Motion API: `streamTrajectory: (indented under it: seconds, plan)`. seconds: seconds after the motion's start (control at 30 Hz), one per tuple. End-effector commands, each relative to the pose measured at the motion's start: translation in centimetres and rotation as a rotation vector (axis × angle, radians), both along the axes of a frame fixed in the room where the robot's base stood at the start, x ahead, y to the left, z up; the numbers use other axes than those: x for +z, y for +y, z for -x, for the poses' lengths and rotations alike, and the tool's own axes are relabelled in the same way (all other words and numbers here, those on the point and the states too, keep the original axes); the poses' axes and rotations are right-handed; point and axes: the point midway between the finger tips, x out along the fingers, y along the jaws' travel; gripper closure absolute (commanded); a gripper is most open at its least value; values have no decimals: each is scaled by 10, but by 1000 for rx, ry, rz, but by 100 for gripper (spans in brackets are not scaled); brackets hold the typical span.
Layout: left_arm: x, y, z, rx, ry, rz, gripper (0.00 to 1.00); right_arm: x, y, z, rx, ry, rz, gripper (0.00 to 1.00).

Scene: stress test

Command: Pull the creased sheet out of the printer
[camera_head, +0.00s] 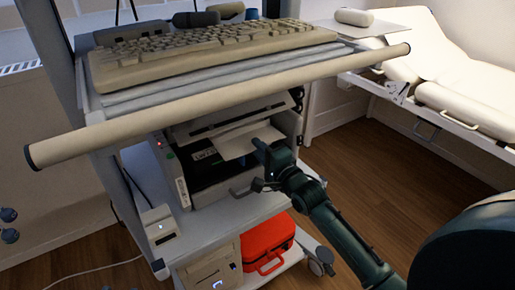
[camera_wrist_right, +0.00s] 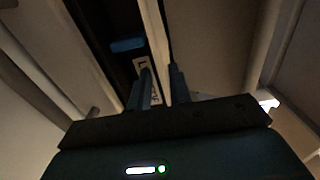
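The printer (camera_head: 176,180) sits on the cart's middle shelf with its front open and its inside dark. A pale sheet (camera_head: 236,146) sticks out of its upper front; I cannot make out the creases. My right gripper (camera_head: 262,150) is at the sheet's right front corner, its fingers partly hidden in the head view. In the right wrist view the two fingers (camera_wrist_right: 162,90) stand apart with a narrow gap. A pale strip runs toward the gap, perhaps the sheet edge-on; contact is unclear. My left gripper is out of view.
A keyboard (camera_head: 205,50) lies on the cart top above the printer, behind a long handle bar (camera_head: 225,102). A small white device (camera_head: 160,226) stands left of the printer. An orange-red case (camera_head: 268,243) sits below. Wooden floor is clear to the right, before a padded bed (camera_head: 460,85).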

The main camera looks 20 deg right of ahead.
Motion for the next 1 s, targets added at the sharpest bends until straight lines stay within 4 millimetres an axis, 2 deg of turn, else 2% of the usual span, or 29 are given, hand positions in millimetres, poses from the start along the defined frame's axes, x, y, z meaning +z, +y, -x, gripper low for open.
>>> streamTrajectory:
  seconds: [0.33, 0.8, 1.0]
  plan:
    - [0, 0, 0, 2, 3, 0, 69, 0, 1, -2, 1, -1, -1, 80]
    - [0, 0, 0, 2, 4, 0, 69, 0, 1, -2, 1, -1, -1, 100]
    - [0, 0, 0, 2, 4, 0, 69, 0, 1, -2, 0, -1, -1, 100]
